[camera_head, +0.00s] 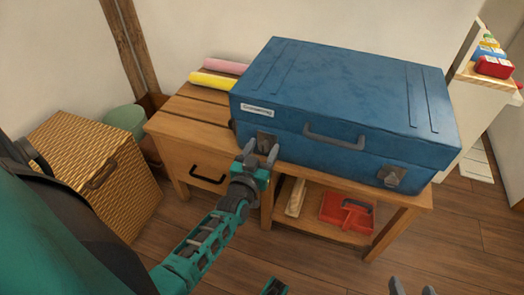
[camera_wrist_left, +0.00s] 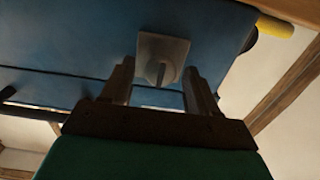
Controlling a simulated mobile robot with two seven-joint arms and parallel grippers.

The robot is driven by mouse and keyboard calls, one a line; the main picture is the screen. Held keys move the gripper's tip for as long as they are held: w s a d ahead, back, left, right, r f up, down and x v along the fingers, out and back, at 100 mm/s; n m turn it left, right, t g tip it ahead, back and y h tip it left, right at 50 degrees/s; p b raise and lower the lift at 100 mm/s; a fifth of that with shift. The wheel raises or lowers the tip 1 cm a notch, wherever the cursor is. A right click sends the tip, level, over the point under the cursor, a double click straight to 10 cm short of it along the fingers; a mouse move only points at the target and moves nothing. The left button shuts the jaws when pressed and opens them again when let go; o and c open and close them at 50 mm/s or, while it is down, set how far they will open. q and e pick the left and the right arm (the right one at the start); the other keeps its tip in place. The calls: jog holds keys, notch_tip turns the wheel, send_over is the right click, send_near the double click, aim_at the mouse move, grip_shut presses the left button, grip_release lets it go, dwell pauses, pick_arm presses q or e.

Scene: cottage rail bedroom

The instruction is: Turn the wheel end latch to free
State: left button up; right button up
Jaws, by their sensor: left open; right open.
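A closed blue case (camera_head: 345,95) lies on a wooden table. Its front has a left latch (camera_head: 265,138) by a white label (camera_head: 257,109) and a right latch (camera_head: 390,178); the label is too small to read. My left gripper (camera_head: 262,152) is open, right at the left latch. In the left wrist view, the latch's pale plate and knob (camera_wrist_left: 161,58) show between and just beyond the two fingertips (camera_wrist_left: 160,74); whether they touch cannot be told. The knob's narrow tab looks roughly upright there. My right gripper (camera_head: 411,288) is open and empty at the bottom edge, away from the case.
A dark carry handle (camera_head: 335,137) sits between the latches. Pink and yellow rolls (camera_head: 216,81) lie left of the case. A wicker hamper (camera_head: 85,165) stands at left. Floor at right is clear.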

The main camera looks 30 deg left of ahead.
pick_arm(q)
jog(key=shift+c, duration=0.2)
jog(key=c, duration=1)
jog(key=n+p, duration=0.1)
jog(key=n, duration=0.2)
jog(key=shift+n, duration=0.3)
jog(key=n, duration=0.5)
jog(key=shift+s+a+f, duration=0.1)
jog(key=shift+f, duration=0.05)
jog(key=n, duration=0.5)
jog(key=shift+f+n, duration=0.1)
jog(key=shift+n, duration=0.3)
jog(key=shift+n+b, duration=0.55)
jog(key=shift+n, duration=1.15)
pick_arm(e)
jog(key=shift+f, duration=0.1)
